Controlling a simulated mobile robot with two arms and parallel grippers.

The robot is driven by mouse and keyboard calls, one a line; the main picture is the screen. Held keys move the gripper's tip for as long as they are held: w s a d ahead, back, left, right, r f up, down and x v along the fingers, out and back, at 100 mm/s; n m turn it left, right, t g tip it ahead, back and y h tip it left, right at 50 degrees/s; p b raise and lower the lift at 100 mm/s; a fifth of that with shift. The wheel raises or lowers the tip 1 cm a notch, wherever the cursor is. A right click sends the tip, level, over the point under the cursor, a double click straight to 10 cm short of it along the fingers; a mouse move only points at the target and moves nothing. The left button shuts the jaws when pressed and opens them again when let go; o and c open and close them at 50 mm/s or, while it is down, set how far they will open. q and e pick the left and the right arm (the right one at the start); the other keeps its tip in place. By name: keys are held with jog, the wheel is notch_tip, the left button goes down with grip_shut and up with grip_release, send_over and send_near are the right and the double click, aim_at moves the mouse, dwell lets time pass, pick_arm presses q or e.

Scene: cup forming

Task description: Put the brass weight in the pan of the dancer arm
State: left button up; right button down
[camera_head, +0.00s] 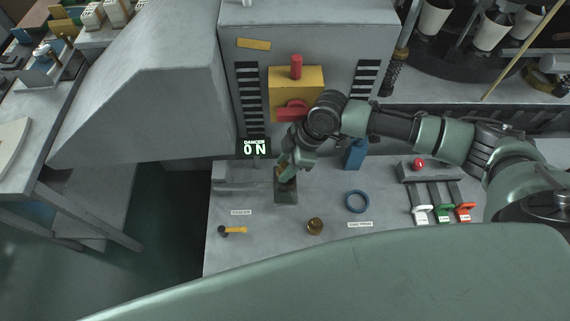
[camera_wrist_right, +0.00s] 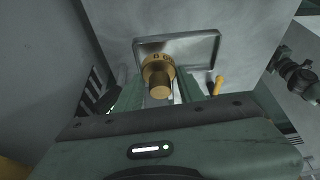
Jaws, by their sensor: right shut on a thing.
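My right gripper (camera_head: 285,176) is shut on a brass weight, a stepped cylinder with dark markings on its wider part. The weight (camera_wrist_right: 158,76) shows between the fingers in the right wrist view; in the head view it is mostly hidden by the gripper. A grey rimmed tray, seemingly the dancer arm's pan (camera_wrist_right: 215,47), lies beyond the weight in the right wrist view. In the head view the pan (camera_head: 240,187) is just left of the gripper. The weight appears outside the pan; its height above it cannot be told. My left gripper is not in view.
A blue block (camera_head: 355,155) and coloured levers (camera_head: 443,213) stand to the right.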

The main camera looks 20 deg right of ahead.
jog(key=shift+p, duration=0.6)
dwell(0.9)
jog(key=shift+f+b, duration=0.8)
jog(key=shift+f, duration=0.55)
dwell(0.7)
dwell(0.5)
jog(key=shift+c, duration=1.5)
grip_release()
jog(key=shift+r, duration=0.15)
notch_tip(320, 180, up, 8)
jog(key=p, duration=0.8)
jog(key=shift+s+f, duration=0.1)
jog(key=shift+f, duration=0.1)
